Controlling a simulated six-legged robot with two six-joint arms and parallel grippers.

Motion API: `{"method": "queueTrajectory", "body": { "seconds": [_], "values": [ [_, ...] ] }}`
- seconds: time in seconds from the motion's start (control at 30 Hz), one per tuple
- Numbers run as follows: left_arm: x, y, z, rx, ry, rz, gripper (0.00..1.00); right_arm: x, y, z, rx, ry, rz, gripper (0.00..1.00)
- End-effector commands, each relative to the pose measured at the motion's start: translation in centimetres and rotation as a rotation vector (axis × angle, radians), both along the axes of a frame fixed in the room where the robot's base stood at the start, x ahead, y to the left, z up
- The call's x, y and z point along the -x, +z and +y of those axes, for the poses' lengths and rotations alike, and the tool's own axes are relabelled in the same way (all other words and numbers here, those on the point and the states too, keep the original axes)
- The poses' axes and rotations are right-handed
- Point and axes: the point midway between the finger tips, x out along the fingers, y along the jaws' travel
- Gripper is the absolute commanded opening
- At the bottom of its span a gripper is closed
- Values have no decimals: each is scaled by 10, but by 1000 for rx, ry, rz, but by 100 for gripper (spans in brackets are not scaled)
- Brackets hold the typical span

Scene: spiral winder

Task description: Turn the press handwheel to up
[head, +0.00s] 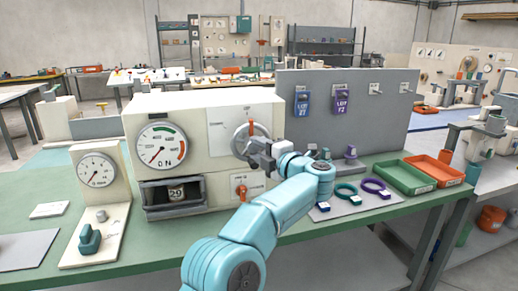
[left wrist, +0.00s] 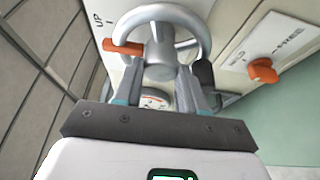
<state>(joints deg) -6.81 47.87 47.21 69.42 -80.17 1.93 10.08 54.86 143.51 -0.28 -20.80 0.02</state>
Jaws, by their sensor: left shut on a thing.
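The press handwheel (head: 237,141) is a grey metal ring on the right of the cream machine's front. Its orange marker (head: 251,128) stands near the top of the ring in the head view. In the left wrist view the handwheel (left wrist: 192,17) fills the top middle, and its orange marker (left wrist: 122,47) points left, towards the side with the printed "UP" label (left wrist: 98,20). My left gripper (head: 262,154) is at the lower right of the wheel and shut on it. The fingers (left wrist: 158,88) partly hide the wheel's near part. My right gripper does not show.
An orange knob (head: 241,191) sits below the wheel; it also shows in the left wrist view (left wrist: 263,71). A grey panel (head: 345,115) with purple and blue tags stands close on the right. Green (head: 404,177) and orange (head: 433,170) trays lie on the bench.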

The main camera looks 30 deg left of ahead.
Motion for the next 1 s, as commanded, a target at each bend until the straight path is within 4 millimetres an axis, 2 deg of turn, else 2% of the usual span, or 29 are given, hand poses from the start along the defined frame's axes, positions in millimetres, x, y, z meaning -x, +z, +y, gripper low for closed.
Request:
{"method": "queueTrajectory", "body": {
  "seconds": [0.57, 0.6, 0.87, 1.0],
  "values": [
    [0, 1, 0, 18, 0, -24, 10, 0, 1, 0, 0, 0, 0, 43],
    [0, 1, 0, 18, 0, -23, 51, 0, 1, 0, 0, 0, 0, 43],
    [0, 1, 0, 18, 0, -22, 51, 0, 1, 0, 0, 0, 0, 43],
    [2, 0, -9, 17, -2, -21, 51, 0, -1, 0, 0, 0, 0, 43]
  ]
}}
